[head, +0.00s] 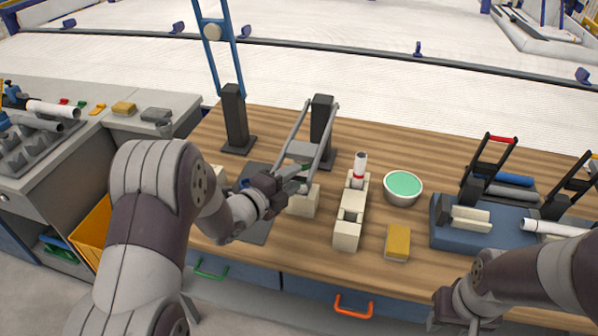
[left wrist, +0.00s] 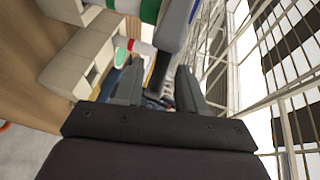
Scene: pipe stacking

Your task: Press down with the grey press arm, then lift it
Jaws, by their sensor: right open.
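In the head view the grey press arm (head: 329,140) has two rails and a cross plate and slopes beside a black post (head: 322,122). Beige blocks (head: 304,203) stand under its low end. My left gripper (head: 296,178) is at that low end; the head view does not show whether they touch. In the left wrist view its two fingers (left wrist: 156,85) are apart, with background showing between them, and a grey bar (left wrist: 176,35) lies just beyond the right-hand finger. My right gripper (head: 455,312) is low at the front right, away from the press, and open.
A blue press arm (head: 241,60) stands raised by another black post (head: 235,120). A green-filled bowl (head: 403,187), a yellow sponge (head: 398,241) and a blue rack (head: 470,235) are to the right.

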